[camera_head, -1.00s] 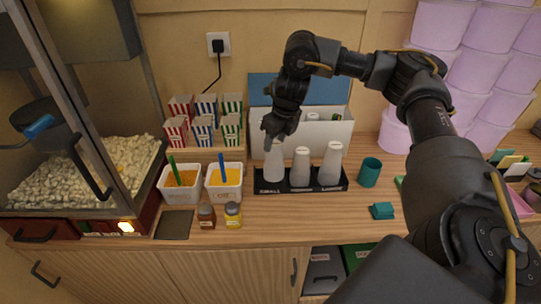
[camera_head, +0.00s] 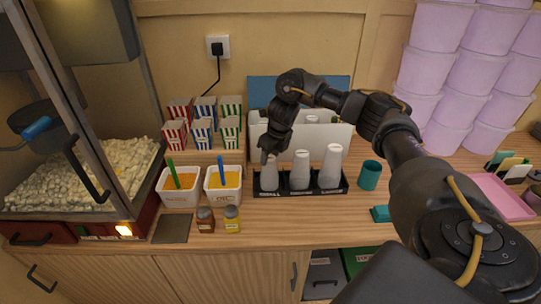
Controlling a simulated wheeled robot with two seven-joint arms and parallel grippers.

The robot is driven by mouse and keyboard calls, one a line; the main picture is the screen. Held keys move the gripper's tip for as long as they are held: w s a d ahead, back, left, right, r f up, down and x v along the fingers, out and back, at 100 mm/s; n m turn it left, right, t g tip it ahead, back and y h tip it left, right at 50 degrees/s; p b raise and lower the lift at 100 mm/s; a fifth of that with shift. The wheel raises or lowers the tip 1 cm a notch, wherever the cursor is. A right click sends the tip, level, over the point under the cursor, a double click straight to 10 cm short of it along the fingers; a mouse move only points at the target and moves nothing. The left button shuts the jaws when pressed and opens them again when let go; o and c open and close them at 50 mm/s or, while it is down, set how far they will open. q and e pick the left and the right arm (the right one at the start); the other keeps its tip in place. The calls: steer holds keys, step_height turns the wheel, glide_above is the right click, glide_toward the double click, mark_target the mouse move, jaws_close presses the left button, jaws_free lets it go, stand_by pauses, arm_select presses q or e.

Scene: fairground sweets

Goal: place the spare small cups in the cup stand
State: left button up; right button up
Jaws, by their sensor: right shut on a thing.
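The cup stand (camera_head: 318,189) is a low black rack on the counter with three label plates along its front. Tall white cup stacks stand in its middle (camera_head: 299,170) and right (camera_head: 331,166) places. My right gripper (camera_head: 267,155) is above the left place, the one labelled small, pointing down. It is shut on the top of white small cups (camera_head: 269,178), which are upright at that place. The gripper hides their top, and I cannot tell whether held cups are nested on others there. My left gripper is not in view.
A white bin (camera_head: 335,135) stands behind the rack, under my right arm. Two sauce tubs (camera_head: 223,192) and two shaker jars (camera_head: 232,218) are to the left. A teal cup (camera_head: 370,175) and teal block (camera_head: 381,213) are to the right. The front counter is mostly clear.

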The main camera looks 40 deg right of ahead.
steer(key=shift+f, duration=0.1)
steer(key=o, duration=1.3)
steer(key=shift+c, duration=0.2)
steer(key=shift+r, duration=0.3)
steer(key=p+v, duration=0.1)
steer(key=v, duration=1)
steer(key=shift+s+r+p, duration=0.25)
steer(key=shift+r+p, duration=0.1)
steer(key=shift+a+f, duration=0.1)
